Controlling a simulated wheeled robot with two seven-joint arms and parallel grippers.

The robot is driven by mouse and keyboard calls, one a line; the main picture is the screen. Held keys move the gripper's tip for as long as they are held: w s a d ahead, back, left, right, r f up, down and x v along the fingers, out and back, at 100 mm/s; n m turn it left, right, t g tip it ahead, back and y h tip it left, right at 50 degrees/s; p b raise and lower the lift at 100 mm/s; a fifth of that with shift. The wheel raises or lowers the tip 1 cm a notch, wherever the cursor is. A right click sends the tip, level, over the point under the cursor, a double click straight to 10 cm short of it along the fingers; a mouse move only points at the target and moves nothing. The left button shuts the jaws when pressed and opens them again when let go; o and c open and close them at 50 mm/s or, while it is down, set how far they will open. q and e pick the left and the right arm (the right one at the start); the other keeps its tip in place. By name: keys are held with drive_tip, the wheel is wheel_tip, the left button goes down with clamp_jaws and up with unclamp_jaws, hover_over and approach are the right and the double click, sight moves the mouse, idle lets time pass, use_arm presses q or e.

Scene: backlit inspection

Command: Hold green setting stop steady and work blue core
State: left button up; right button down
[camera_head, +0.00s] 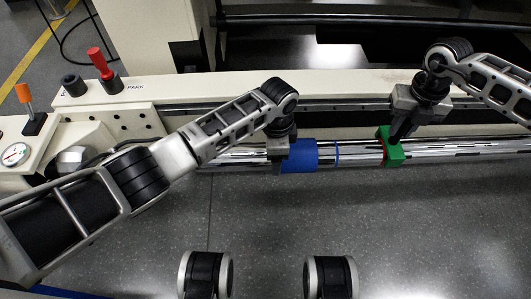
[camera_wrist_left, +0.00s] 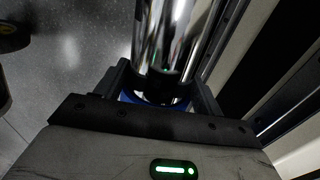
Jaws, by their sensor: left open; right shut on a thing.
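The blue core (camera_head: 302,154) is a blue sleeve around a long chrome bar. My left gripper (camera_head: 280,157) is at its left end. In the left wrist view, the open fingers of my left gripper (camera_wrist_left: 162,85) stand on either side of the chrome bar, and a strip of the blue core (camera_wrist_left: 126,97) shows between them; contact cannot be told. The green setting stop (camera_head: 394,152) is a green block on the same bar, right of the blue core. My right gripper (camera_head: 393,138) reaches down from above and is shut on it; its fingertips are partly hidden.
The chrome bar (camera_head: 460,150) runs along a pale machine bed (camera_head: 340,85). A red lever (camera_head: 99,62), an orange-handled lever (camera_head: 24,94) and a gauge (camera_head: 15,154) are at the left. The grey floor in front of the bar is clear.

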sight(298, 146)
use_arm(q)
drive_tip(key=shift+d, duration=0.75)
drive_tip(key=shift+w+d, duration=0.1)
drive_tip(key=shift+d, duration=0.25)
drive_tip(key=shift+w+d, duration=0.15)
drive_tip(key=shift+d, duration=2.1)
drive_tip(key=shift+a, duration=0.1)
drive_tip(key=shift+a, duration=0.65)
drive_tip(key=shift+r, duration=4.5)
